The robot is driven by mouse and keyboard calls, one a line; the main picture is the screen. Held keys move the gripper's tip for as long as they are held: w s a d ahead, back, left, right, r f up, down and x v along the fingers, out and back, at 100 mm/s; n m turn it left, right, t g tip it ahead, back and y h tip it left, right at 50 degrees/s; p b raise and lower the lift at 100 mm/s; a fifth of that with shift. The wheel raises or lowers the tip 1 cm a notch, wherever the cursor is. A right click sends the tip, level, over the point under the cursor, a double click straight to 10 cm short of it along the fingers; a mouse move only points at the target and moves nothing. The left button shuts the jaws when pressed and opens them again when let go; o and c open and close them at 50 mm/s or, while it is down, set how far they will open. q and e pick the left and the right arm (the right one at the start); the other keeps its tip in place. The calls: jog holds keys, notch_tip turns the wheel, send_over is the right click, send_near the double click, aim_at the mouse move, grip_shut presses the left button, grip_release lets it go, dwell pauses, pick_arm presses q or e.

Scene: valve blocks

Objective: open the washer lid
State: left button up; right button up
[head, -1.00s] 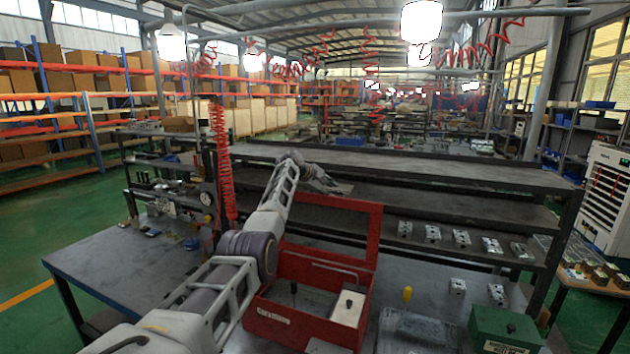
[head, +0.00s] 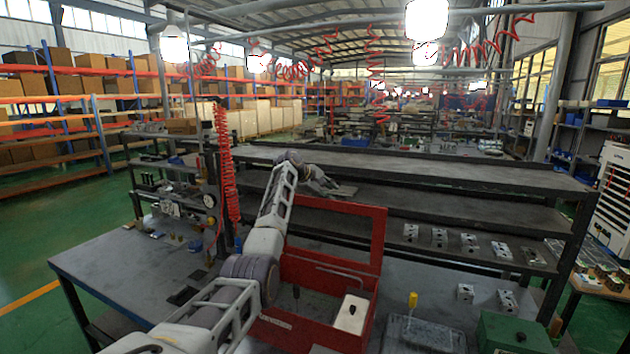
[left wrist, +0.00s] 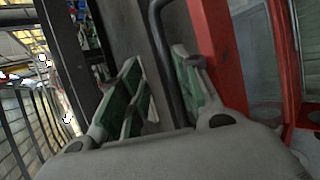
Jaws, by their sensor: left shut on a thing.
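The washer is an open red box (head: 300,337) on the bench. Its red-framed lid (head: 345,206) stands raised, close to upright, at the back of the box. In the left wrist view the green-padded fingers of my left gripper (left wrist: 156,60) are around a dark bent handle bar (left wrist: 172,82), beside the red lid frame (left wrist: 220,55). The grip is partly hidden by the gripper body. My right gripper is not in view.
A white block with a black knob (head: 350,315) sits inside the box. A green box (head: 512,335) and a yellow-handled tool (head: 412,300) stand to the right. Dark shelves (head: 450,215) with several metal valve blocks run behind the lid.

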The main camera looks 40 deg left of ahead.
pick_arm(q)
jog(key=v, duration=1)
jog(key=shift+r+t, duration=0.15)
jog(key=shift+t, duration=0.15)
jog(key=shift+w+a, duration=0.1)
jog(key=shift+w, duration=0.05)
